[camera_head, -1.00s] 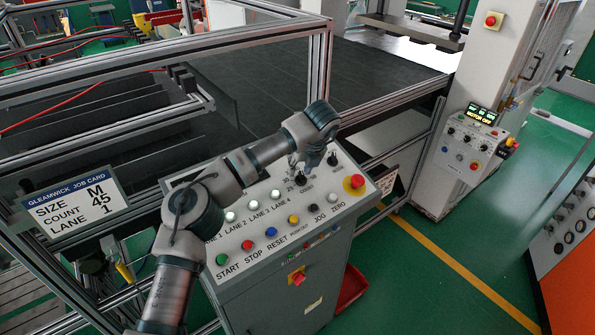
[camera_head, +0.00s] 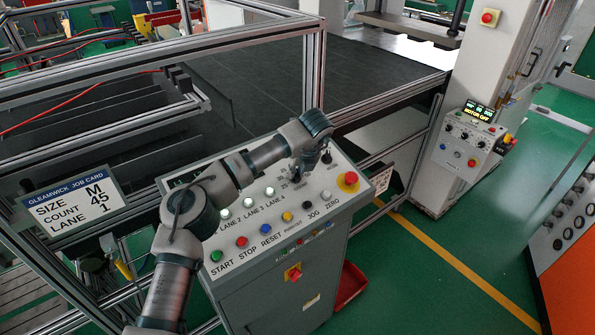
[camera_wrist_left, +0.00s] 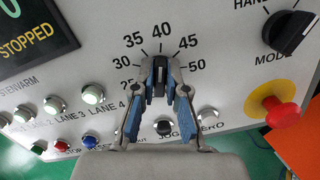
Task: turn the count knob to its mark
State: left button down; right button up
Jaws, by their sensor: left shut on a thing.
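The count knob (camera_wrist_left: 160,78) is a dark knob on the grey panel, ringed by numbers from 25 to 50. In the left wrist view it stands between the two blue-padded fingers of my left gripper (camera_wrist_left: 160,92), which is shut on it. The knob's upper end faces roughly toward the 40; the fingers hide its sides, so its exact angle is unclear. The 45 label (camera_wrist_left: 188,42) is up and right of it. In the head view my left gripper (camera_head: 297,172) reaches down to the panel and mostly hides the knob. My right gripper is not in view.
The job card (camera_head: 72,205) reads size M, count 45, lane 1. A red emergency button (camera_wrist_left: 284,114) and the mode knob (camera_wrist_left: 288,32) stand right of the gripper. Lane, start, stop and reset buttons (camera_head: 241,241) lie left and in front. A metal frame rises behind.

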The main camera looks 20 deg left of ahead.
pick_arm(q)
jog(key=shift+d+r, duration=0.1)
jog(key=shift+d, duration=0.1)
jog(key=shift+m, duration=0.4)
jog(key=shift+a+m, duration=0.2)
jog(key=shift+m, duration=0.8)
jog(key=m+p, duration=0.1)
jog(key=m, duration=0.2)
jog(key=shift+d+m+h, duration=0.15)
jog(key=shift+m+h, duration=0.15)
jog(key=shift+h, duration=0.1)
jog(key=shift+m+p, duration=0.35)
jog(key=shift+m, duration=0.35)
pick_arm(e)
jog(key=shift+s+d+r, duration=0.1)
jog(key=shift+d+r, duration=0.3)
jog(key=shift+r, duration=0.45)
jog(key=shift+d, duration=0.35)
pick_arm(q)
jog(key=c, duration=1.2)
grip_release()
jog(key=shift+s+r, duration=0.1)
jog(key=shift+s, duration=0.1)
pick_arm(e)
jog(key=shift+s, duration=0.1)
